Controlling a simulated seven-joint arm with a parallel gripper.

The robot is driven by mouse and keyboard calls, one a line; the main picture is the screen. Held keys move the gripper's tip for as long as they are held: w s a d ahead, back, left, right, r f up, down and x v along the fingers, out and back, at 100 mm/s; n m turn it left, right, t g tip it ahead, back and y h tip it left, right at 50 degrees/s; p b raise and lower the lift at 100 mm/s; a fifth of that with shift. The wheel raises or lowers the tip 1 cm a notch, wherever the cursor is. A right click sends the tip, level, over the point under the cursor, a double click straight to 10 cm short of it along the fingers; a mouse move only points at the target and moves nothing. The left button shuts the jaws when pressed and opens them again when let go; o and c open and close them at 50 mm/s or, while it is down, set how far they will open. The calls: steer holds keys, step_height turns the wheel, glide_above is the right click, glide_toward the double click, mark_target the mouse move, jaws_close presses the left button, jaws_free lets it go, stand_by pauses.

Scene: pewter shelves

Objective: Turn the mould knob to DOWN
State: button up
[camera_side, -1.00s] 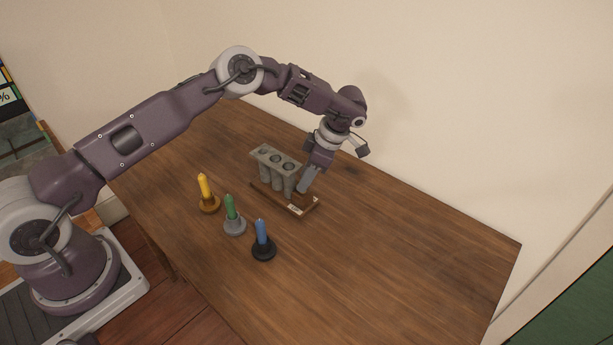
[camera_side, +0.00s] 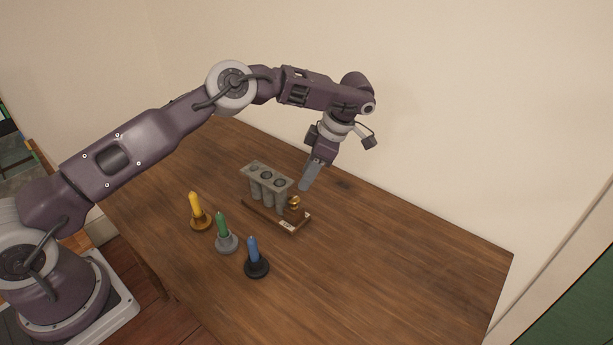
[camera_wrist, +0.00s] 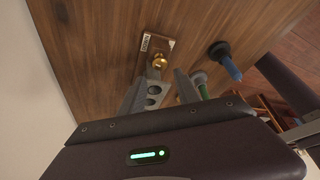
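The grey candle mould (camera_side: 266,172), a block with several round holes on top, stands upright on a brown wooden base. The mould knob (camera_side: 295,201) is at the base's right end, brown with a gold top. It also shows as a gold knob in the wrist view (camera_wrist: 159,62), beside a small white label (camera_wrist: 145,42) whose letters I cannot read. My gripper (camera_side: 309,183) is above and behind the knob, apart from it. In the wrist view my gripper's fingers (camera_wrist: 160,80) are spread with nothing held between them. The knob's pointing direction is unclear.
Yellow (camera_side: 195,205), green (camera_side: 221,225) and blue (camera_side: 252,250) candles stand in holders in front of the mould. The wooden table (camera_side: 400,260) is clear to the right. A pale wall (camera_side: 480,120) rises behind the table.

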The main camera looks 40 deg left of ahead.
steer(key=m+t, duration=0.2)
steer(key=m, duration=0.1)
steer(key=m+t, duration=0.3)
steer(key=m, duration=0.6)
glide_toward(294, 198)
steer(key=f, duration=0.1)
steer(key=x, duration=0.6)
steer(key=shift+w+a+f, duration=0.25)
steer(key=shift+a+f, duration=0.05)
steer(key=shift+a, duration=0.05)
steer(key=shift+c, duration=0.2)
